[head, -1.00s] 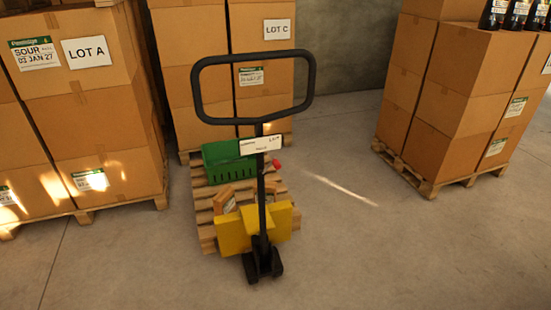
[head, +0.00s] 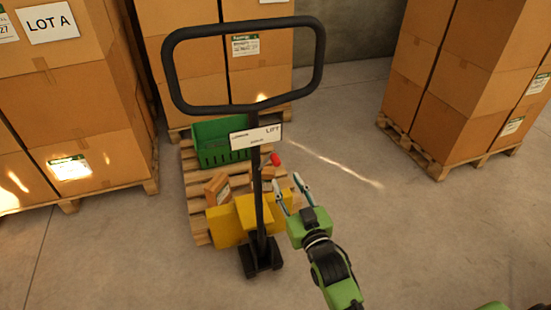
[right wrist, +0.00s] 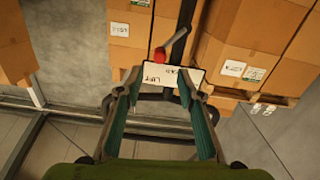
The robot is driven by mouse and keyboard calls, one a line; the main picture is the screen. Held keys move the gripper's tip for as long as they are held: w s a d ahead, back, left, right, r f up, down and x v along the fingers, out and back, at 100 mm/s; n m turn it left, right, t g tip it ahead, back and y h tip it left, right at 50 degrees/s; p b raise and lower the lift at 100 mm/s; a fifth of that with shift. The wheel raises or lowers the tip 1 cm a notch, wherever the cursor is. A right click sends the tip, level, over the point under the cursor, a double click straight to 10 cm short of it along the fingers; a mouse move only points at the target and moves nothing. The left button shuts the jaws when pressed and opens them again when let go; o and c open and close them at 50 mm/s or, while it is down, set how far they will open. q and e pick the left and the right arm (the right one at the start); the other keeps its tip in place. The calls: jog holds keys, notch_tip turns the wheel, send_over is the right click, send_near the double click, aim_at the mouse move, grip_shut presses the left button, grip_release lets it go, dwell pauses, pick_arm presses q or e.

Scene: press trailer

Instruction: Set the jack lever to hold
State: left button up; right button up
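The pallet jack has a yellow body (head: 228,230) and an upright black handle with a loop (head: 172,72). A white plate (head: 255,136) on the handle reads LIFT at its right end; its other words are too small to read surely. The lever's red knob (head: 276,159) shows right of the handle, under the plate's LIFT end. In the right wrist view, the red knob (right wrist: 160,55) is beyond the fingertips. My right gripper (head: 288,184) is open and empty, right of the handle and apart from the knob. My left gripper is not in view.
A green crate (head: 220,143) and small brown boxes (head: 216,188) sit on a wooden pallet (head: 196,200) behind the jack. Stacked cartons stand left (head: 70,110), behind (head: 258,75) and right (head: 450,110). Floor to the jack's right is clear.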

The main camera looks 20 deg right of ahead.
aim_at(278, 165)
jog(key=w, duration=1.1)
jog(key=shift+a+f, duration=0.1)
jog(key=shift+f, duration=0.05)
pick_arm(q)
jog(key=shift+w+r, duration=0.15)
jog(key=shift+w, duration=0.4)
